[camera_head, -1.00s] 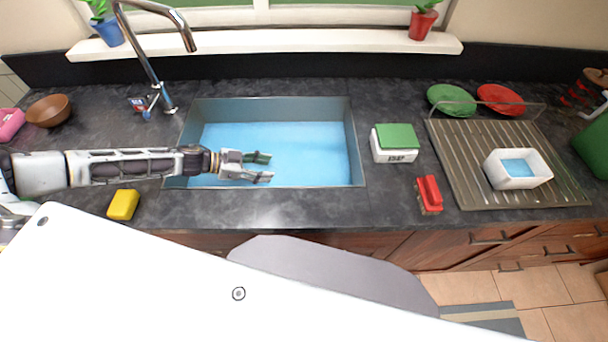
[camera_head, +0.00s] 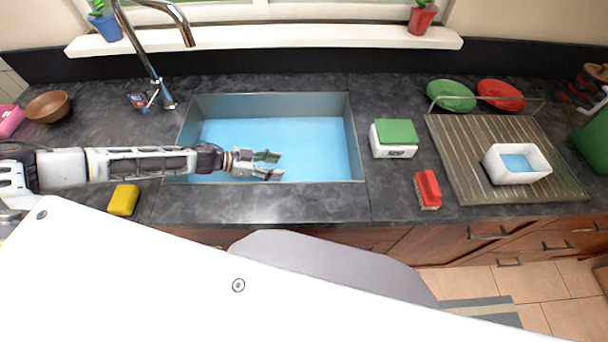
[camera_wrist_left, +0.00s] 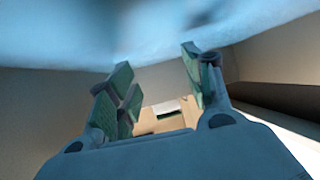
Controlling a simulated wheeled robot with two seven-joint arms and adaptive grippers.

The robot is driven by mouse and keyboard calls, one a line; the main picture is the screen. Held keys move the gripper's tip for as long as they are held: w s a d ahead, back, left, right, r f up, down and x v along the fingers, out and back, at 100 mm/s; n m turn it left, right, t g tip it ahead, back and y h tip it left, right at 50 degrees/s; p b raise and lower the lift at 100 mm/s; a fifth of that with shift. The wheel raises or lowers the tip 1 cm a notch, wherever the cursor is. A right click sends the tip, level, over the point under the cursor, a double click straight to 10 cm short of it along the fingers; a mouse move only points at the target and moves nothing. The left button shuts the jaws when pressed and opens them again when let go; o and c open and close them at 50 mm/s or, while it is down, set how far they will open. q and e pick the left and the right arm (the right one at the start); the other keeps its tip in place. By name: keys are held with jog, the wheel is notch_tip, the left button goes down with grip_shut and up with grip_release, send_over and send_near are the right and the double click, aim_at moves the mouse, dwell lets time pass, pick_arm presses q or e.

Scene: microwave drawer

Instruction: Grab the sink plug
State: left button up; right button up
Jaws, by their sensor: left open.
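The sink (camera_head: 272,106) is filled with blue water (camera_head: 320,145). My left gripper (camera_head: 268,165) is over the front left part of the sink, pointing right, with its two fingers apart. In the left wrist view the open fingers (camera_wrist_left: 155,78) show with nothing clearly held between them. A small dark round shape shows by the right fingertip in that view; I cannot tell if it is the plug or part of the finger. The sink plug is not clearly visible in either view. My right gripper is not in view.
The faucet (camera_head: 150,70) stands behind the sink's left side. A yellow sponge (camera_head: 123,200) lies front left. A white box with a green top (camera_head: 395,138) and a red brush (camera_head: 428,188) are right of the sink, beside the drying rack (camera_head: 470,175).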

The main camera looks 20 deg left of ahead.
aim_at(303, 170)
pick_arm(q)
jog(key=shift+x, duration=2.35)
jog(key=shift+d+f, duration=0.1)
jog(key=shift+x, duration=2.55)
jog(key=shift+s+f, duration=0.1)
jog(key=shift+f, duration=0.05)
jog(key=c, duration=1.1)
notch_tip(303, 170, up, 10)
jog(key=p, duration=0.2)
